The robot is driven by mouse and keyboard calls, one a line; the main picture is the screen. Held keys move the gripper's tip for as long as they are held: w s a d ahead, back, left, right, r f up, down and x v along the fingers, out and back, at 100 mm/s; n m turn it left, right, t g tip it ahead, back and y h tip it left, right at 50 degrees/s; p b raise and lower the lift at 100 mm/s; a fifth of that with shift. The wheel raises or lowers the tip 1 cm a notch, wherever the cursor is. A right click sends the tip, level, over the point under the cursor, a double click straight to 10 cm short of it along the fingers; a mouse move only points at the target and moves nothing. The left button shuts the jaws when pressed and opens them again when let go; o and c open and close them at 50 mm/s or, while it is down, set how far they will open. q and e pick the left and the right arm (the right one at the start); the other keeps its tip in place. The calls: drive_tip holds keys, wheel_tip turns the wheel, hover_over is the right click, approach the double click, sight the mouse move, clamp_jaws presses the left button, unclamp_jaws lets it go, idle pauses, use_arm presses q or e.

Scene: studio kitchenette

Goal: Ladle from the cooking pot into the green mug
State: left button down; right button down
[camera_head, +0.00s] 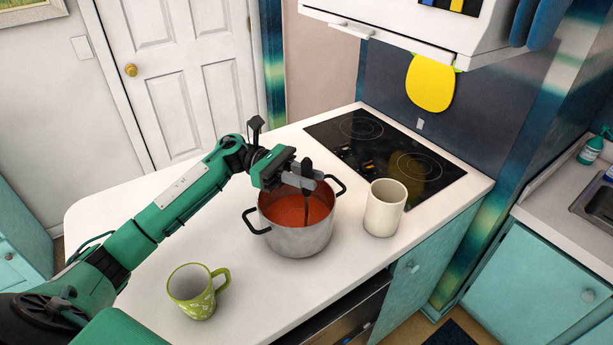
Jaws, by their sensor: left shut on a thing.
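The cooking pot (297,240) is a steel pot with two black handles, standing on the white counter with red-orange liquid in it. My left gripper (308,180) is above the pot and is shut on the dark ladle handle (307,205). The handle goes down steeply into the pot; the ladle's bowl is hidden, apparently in the liquid. The green mug (191,292) has a pale pattern and stands upright on the counter, nearer and to the left of the pot, with its handle to the right. My right gripper is not in view.
A cream canister (384,208) stands just right of the pot. A black cooktop (385,152) lies behind them. A white range hood (400,30) overhangs the back. The counter (160,245) is clear around the mug and left of the pot.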

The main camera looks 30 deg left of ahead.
use_arm(q)
drive_tip(key=shift+r, duration=0.1)
wheel_tip(320, 180, up, 15)
drive_tip(key=p, duration=0.3)
idle(1.2)
idle(0.4)
